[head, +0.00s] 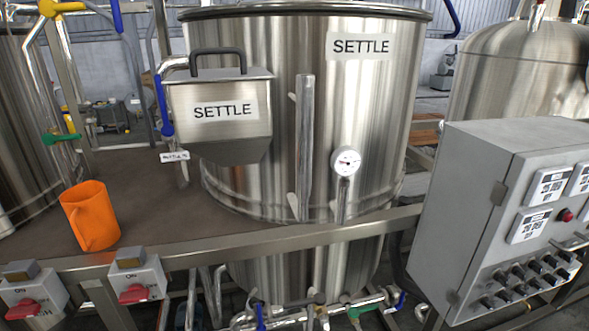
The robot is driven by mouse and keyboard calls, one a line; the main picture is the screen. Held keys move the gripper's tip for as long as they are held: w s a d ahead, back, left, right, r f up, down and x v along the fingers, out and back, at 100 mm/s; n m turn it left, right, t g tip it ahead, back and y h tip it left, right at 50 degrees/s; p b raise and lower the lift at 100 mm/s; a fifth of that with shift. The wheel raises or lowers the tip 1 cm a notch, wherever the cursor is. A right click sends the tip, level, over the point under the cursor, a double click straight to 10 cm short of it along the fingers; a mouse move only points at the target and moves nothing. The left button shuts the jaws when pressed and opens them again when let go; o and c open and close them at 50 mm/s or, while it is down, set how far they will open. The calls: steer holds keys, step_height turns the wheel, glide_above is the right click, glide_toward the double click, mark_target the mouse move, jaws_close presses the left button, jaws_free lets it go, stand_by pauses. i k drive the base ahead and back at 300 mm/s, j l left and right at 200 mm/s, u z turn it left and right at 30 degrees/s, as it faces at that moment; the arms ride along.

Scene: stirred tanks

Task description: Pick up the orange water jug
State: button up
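The orange water jug (90,216) stands upright on the brown platform at the left in the head view. Its handle side faces toward me, and nothing touches it from above. My gripper does not show in this view.
The brown platform (150,200) has a metal front edge with two red-handled switch boxes (138,279) below the jug. A large steel tank (380,120) labelled SETTLE stands right of it, with a SETTLE hopper (225,112) on its front. A grey control cabinet (460,210) stands at the right.

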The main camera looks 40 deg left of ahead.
mark_target(87, 206)
steer(key=u, duration=2.3)
steer(key=i+j, duration=0.4)
steer(key=i, duration=0.15)
steer(key=i+j, duration=0.45)
steer(key=i, duration=0.1)
